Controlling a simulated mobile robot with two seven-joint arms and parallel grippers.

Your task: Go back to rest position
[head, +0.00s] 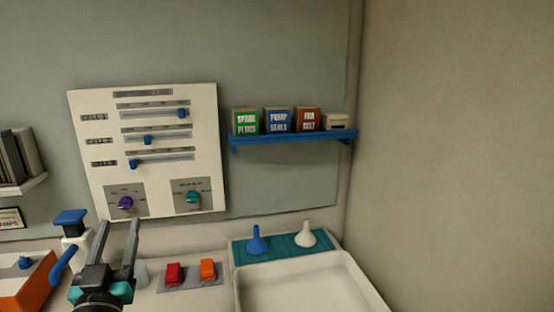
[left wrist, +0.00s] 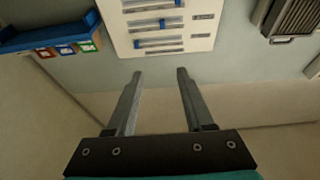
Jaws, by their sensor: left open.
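My left gripper (head: 118,224) is in the lower left of the head view, its two grey fingers pointing up toward the control panel. It is open with nothing between the fingers, and it also shows in the left wrist view (left wrist: 160,72). The white control panel (head: 150,130) on the wall carries three sliders with blue knobs, a purple dial (head: 125,203) and a teal dial (head: 193,198). The fingertips appear just below the purple dial in the head view; I cannot tell the exact gap. My right gripper is not in view.
A blue shelf (head: 290,138) with several small boxes hangs right of the panel. Below are a white tray (head: 300,290), a teal mat (head: 280,246) with two funnels, and red and orange switches (head: 190,273). A blue-topped white bottle (head: 70,222) stands close left of my gripper.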

